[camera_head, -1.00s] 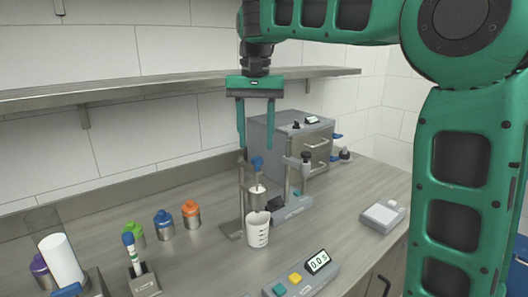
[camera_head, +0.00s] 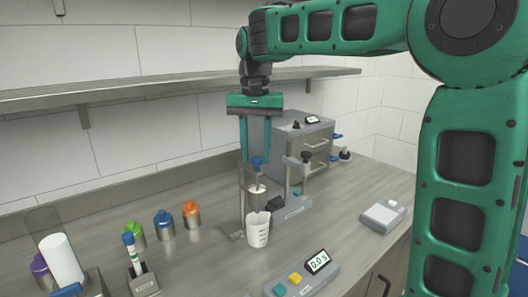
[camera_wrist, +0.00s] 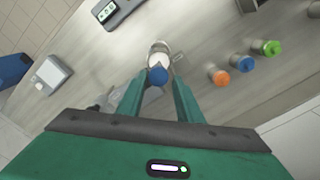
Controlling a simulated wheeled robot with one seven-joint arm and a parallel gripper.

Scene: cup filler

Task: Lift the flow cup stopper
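The flow cup stopper has a blue knob (camera_head: 257,162) on a thin stem, standing upright in the metal flow cup (camera_head: 257,188) held on a stand. In the wrist view the blue knob (camera_wrist: 157,75) lies between the fingertips. My gripper (camera_head: 256,160) points down with its fingers on either side of the knob. The gripper (camera_wrist: 160,85) is open, with gaps showing between the fingers and the knob. A white measuring beaker (camera_head: 257,232) stands below the cup.
A grey instrument with a clamp post (camera_head: 292,200) stands close right of the cup. A timer with buttons (camera_head: 303,277) is in front. Capped bottles (camera_head: 163,224) stand to the left, and a shelf (camera_head: 170,87) runs along the wall behind. A metal box (camera_head: 300,145) stands behind right.

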